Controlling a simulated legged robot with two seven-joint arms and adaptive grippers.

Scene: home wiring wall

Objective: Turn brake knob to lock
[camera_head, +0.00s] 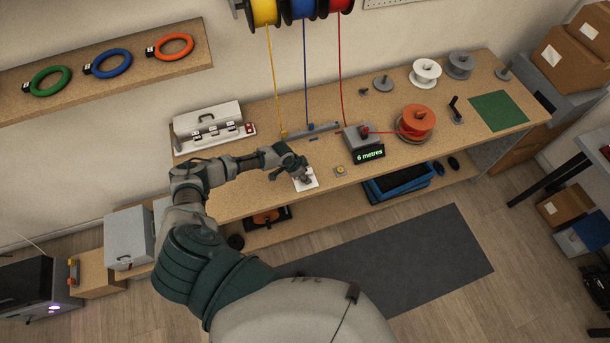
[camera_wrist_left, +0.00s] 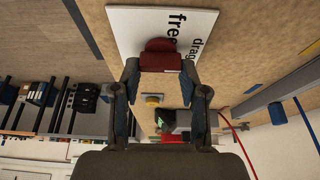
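The brake knob (camera_wrist_left: 160,56) is dark red and sits on a white plate (camera_wrist_left: 120,22) with the printed words "drag" and "free". In the head view the plate (camera_head: 311,184) lies near the bench's front edge, and my left gripper (camera_head: 300,172) is over it, hiding most of the knob. In the left wrist view my left gripper (camera_wrist_left: 160,66) has its fingertips on both sides of the knob, with no clear gap. The knob's pointing direction is hard to read. My right gripper is not in view.
A yellow button (camera_head: 340,170) and a grey box with a "6 metres" display (camera_head: 369,153) stand right of the plate. An orange reel (camera_head: 416,121) stands further right.

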